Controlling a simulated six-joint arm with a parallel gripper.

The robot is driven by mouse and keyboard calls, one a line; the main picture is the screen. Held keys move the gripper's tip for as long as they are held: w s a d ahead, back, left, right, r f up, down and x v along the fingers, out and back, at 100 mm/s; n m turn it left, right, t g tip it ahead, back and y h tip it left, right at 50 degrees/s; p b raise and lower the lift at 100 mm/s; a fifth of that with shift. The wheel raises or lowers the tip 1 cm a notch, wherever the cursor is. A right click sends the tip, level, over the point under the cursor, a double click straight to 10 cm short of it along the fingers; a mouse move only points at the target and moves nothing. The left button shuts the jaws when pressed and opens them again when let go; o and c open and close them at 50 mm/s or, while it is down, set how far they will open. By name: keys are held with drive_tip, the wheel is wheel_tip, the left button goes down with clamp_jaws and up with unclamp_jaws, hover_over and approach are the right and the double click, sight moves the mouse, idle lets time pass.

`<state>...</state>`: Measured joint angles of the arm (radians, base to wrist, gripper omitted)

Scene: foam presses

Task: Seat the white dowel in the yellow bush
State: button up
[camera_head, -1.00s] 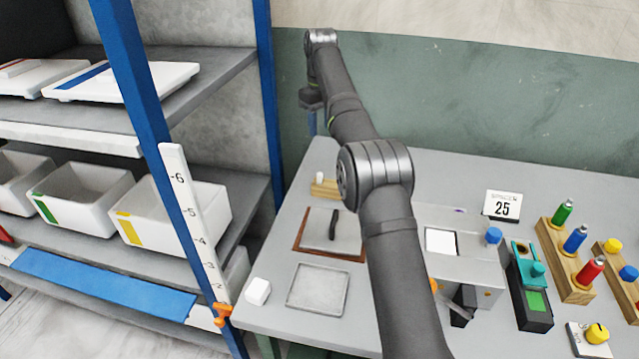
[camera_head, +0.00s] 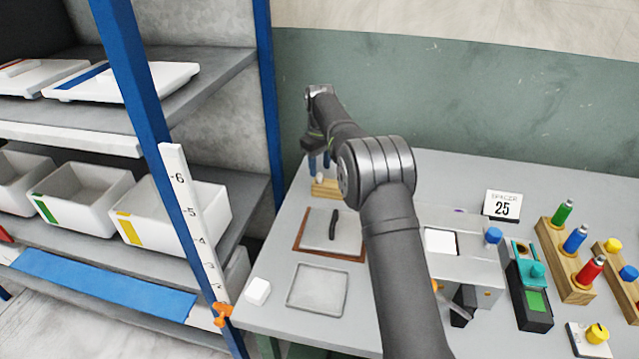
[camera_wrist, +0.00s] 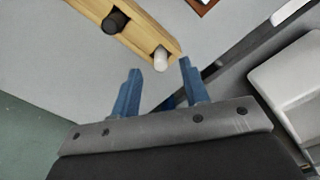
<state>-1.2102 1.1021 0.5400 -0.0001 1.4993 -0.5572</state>
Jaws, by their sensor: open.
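The white dowel (camera_head: 319,176) stands upright in a small wooden block (camera_head: 328,190) at the table's far left corner. In the wrist view the white dowel (camera_wrist: 160,58) shows at the near end of the block (camera_wrist: 140,28), beside a black round piece (camera_wrist: 115,20). My gripper (camera_head: 319,160) is over that end of the block. Its two blue fingers (camera_wrist: 157,72) are apart and empty, with the dowel just ahead of the gap between their tips. I cannot pick out the yellow bush for sure; a yellow round piece (camera_head: 613,245) shows in a rack at the right.
A tray with a black handle (camera_head: 318,228) and a grey tray (camera_head: 302,288) lie near the block. A grey press (camera_head: 470,262) stands right of my arm, with a teal-and-black device (camera_head: 530,300) and wooden racks (camera_head: 560,262) beyond. Shelving stands at the left.

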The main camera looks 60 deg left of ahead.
sight(320, 174)
drive_tip(key=shift+f, duration=1.55)
drive_tip(key=shift+c, duration=0.3)
clamp_jaws()
